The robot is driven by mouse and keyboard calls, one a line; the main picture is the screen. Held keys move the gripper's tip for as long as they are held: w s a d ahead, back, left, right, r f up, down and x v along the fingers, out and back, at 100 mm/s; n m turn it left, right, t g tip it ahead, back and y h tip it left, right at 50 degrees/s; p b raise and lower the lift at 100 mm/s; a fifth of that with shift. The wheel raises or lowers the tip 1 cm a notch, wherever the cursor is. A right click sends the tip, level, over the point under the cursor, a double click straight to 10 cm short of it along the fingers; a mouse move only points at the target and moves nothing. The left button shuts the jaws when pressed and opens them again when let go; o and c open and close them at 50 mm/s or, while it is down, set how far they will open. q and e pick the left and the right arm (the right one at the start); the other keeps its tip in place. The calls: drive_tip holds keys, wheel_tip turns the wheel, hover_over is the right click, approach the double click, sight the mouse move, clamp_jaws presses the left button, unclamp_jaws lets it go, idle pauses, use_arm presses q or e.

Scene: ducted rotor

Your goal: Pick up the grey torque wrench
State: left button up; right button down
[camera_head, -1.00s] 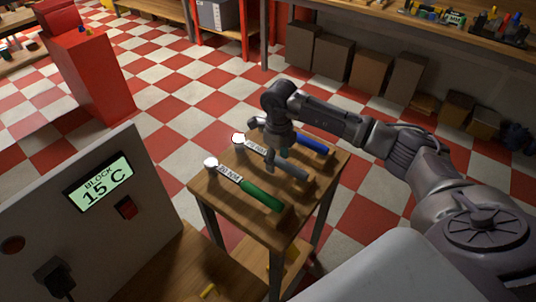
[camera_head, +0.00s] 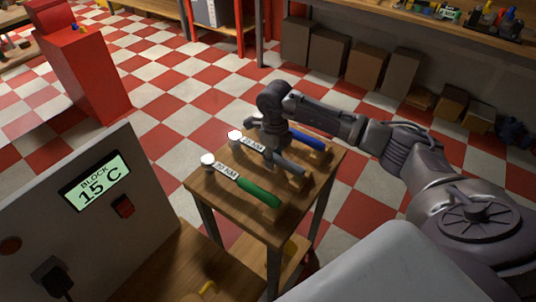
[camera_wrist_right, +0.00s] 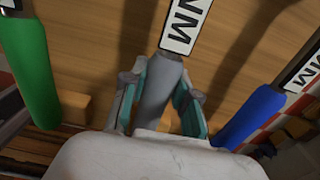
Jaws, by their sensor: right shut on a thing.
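The grey torque wrench (camera_head: 290,166) lies between two other wrenches on the small wooden table (camera_head: 240,221), with a white label near its head. My right gripper (camera_head: 270,155) reaches down over it from the right. In the right wrist view the two teal-padded fingers (camera_wrist_right: 160,103) stand on either side of the grey handle (camera_wrist_right: 163,88), shut on it. In the head view my gripper hides part of the wrench. I cannot tell whether the wrench is clear of the table. My left gripper is in neither view.
A green-handled wrench (camera_head: 258,193) lies on the near side and a blue-handled one (camera_head: 308,140) on the far side, both close to the gripper. A grey panel reading "BLOCK 15 C" (camera_head: 95,190) stands at left. Brown boxes (camera_head: 330,55) stand beneath the back bench.

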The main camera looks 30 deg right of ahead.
drive_tip(key=shift+r, duration=0.15)
wheel_tip(320, 180, up, 4)
drive_tip(key=shift+w+b, duration=0.1)
drive_tip(key=shift+b, duration=0.4)
drive_tip(key=s+d+r+b, duration=0.1)
drive_tip(key=s+d+r, duration=0.5)
drive_tip(key=s, duration=0.3)
drive_tip(key=shift+d+r+b, duration=0.4)
drive_tip(key=shift+d, duration=0.35)
